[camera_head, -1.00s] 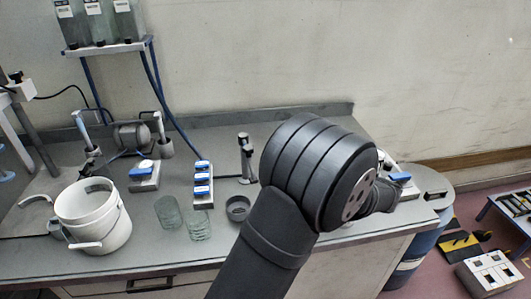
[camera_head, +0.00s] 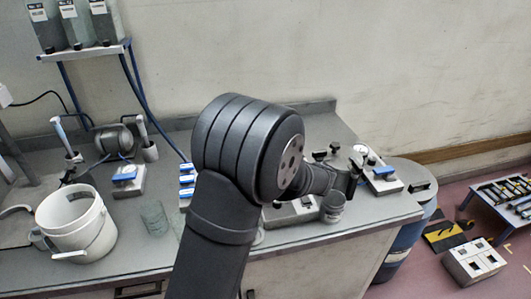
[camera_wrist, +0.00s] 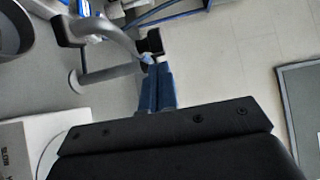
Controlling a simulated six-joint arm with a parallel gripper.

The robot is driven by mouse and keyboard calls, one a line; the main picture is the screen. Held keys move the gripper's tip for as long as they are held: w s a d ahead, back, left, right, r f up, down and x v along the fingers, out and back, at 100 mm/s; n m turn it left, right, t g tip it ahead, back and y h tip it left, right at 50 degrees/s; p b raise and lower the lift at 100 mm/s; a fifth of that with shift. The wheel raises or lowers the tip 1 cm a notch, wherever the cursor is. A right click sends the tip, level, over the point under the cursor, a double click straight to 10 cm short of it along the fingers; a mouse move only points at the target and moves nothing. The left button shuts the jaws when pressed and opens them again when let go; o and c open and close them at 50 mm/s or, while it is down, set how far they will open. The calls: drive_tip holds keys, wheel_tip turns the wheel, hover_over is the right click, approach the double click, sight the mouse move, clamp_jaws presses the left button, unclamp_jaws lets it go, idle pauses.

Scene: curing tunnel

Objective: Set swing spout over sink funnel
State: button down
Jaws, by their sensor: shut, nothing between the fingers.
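In the wrist view my gripper (camera_wrist: 156,72) is shut and empty, its two blue fingers together. A curved grey pipe with black ends, which looks like the swing spout (camera_wrist: 115,34), lies just beyond the fingertips. Its black right end (camera_wrist: 150,43) is close to the tips; whether they touch I cannot tell. A dark round bowl (camera_wrist: 12,30), possibly the sink funnel, is cut off at the upper left, apart from the pipe's right end. In the head view my gripper (camera_head: 347,180) is over the right part of the bench; its fingertips are not clear there.
In the head view a grey cup-like part (camera_head: 333,208) is close below my gripper. A blue-topped device (camera_head: 382,175) stands to its right. A white bucket (camera_head: 76,225) and a glass jar (camera_head: 154,217) are on the left. A blue drum (camera_head: 398,240) stands beyond the bench end.

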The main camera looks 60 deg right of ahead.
drive_tip(key=shift+w+a, duration=0.2)
drive_tip(key=shift+a, duration=0.05)
drive_tip(key=w+a+m+h, duration=0.1)
drive_tip(key=h, duration=0.1)
drive_tip(key=w+a+m+h, duration=0.1)
drive_tip(key=a, duration=0.1)
drive_tip(key=shift+w+a+g+h, duration=0.15)
drive_tip(key=shift+a+g+h, duration=0.15)
drive_tip(key=shift+h, duration=0.1)
idle(0.4)
